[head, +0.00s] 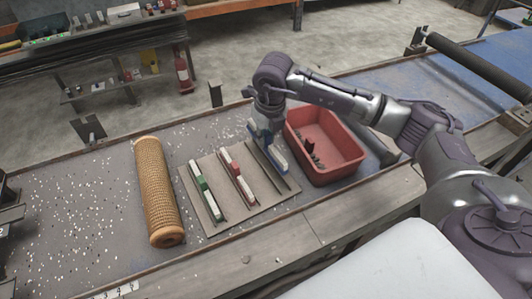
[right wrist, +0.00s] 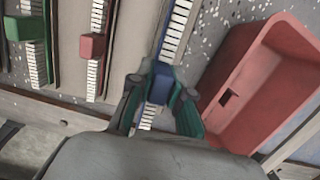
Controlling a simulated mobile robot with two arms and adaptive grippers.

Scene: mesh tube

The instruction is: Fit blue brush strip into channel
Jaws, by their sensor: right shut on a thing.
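The blue brush strip (head: 278,158), with white bristles and a blue block, is in my right gripper (head: 266,128). In the right wrist view the right gripper (right wrist: 160,95) has its fingers shut on the blue block (right wrist: 160,82) of the strip. The strip lies over the right side of a grey board (head: 230,205), roughly in line with the empty channel (head: 262,166), which shows just left of it. I cannot tell whether the strip touches the channel. A green brush strip (head: 205,190) and a red brush strip (head: 237,175) sit in channels to the left. My left gripper is not in view.
A red bin (head: 345,150) with small dark pieces in it stands just right of the board. An orange mesh tube (head: 156,190) lies to the left. The speckled bench is clear at far left. A wooden edge (head: 285,240) runs along the front.

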